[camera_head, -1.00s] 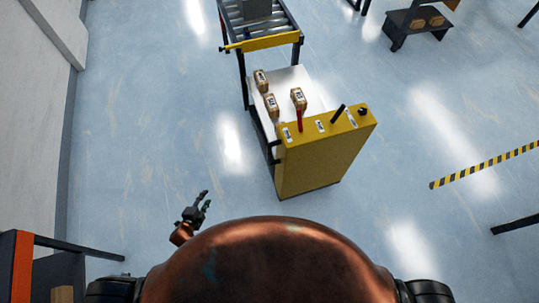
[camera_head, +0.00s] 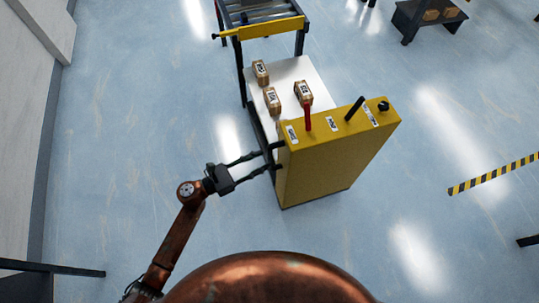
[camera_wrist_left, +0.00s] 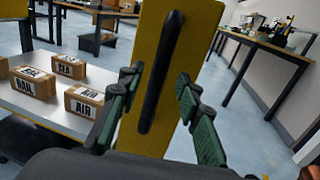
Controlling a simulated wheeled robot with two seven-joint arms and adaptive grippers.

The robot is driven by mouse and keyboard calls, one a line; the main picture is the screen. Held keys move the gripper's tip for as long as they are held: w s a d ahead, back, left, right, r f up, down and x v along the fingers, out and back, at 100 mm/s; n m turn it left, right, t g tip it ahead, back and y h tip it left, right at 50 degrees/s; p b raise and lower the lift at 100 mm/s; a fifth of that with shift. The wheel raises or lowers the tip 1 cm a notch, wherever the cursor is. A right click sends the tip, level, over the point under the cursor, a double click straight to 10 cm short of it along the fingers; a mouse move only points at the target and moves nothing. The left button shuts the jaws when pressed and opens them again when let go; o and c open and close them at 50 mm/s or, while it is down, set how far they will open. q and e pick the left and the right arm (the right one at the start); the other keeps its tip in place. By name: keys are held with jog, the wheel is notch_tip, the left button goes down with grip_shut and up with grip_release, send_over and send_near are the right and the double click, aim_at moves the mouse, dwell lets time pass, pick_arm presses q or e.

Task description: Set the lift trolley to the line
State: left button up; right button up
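The lift trolley has a yellow upright panel (camera_head: 335,160) with a red lever (camera_head: 308,117), a black lever (camera_head: 355,108) and a black knob (camera_head: 384,106) on top. In the left wrist view a black upright handle (camera_wrist_left: 163,75) stands on the panel's narrow side. My left gripper (camera_head: 262,161) is at that side. Its green-padded fingers (camera_wrist_left: 158,115) are open, one on each side of the handle, with gaps showing. My right gripper is out of view.
A roller conveyor with a yellow end bar (camera_head: 270,33) stands beyond the platform. A yellow-black striped line (camera_head: 495,173) is on the floor at right. A dark low stand (camera_head: 428,20) is at upper right. A wall (camera_head: 22,110) runs along the left; open floor lies between.

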aim_at(269, 157)
pick_arm(q)
jog(key=shift+x, duration=2.1)
jog(key=shift+c, duration=0.3)
jog(key=shift+a, duration=0.1)
grip_shut()
jog(key=shift+f, duration=0.1)
